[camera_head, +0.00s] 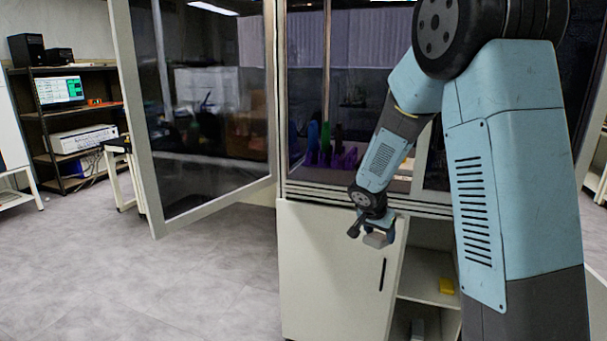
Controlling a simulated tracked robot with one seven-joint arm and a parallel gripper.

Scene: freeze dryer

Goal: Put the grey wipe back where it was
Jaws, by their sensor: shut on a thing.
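My gripper (370,231) is shut on the grey wipe (377,240), a small grey block seen at the fingertips. It holds the wipe in front of the white lower cabinet door (325,270), just below the ledge of the glass-fronted unit. My arm hides part of the unit and the right side of the scene. The exact grip on the wipe is too small to see clearly.
The white-framed glass door (150,110) stands open to the left. A purple rack (335,158) with coloured upright items is inside the unit. Right of the cabinet door are open shelves, with a yellow block (446,286) on the upper shelf (425,275) and a grey item (417,329) below.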

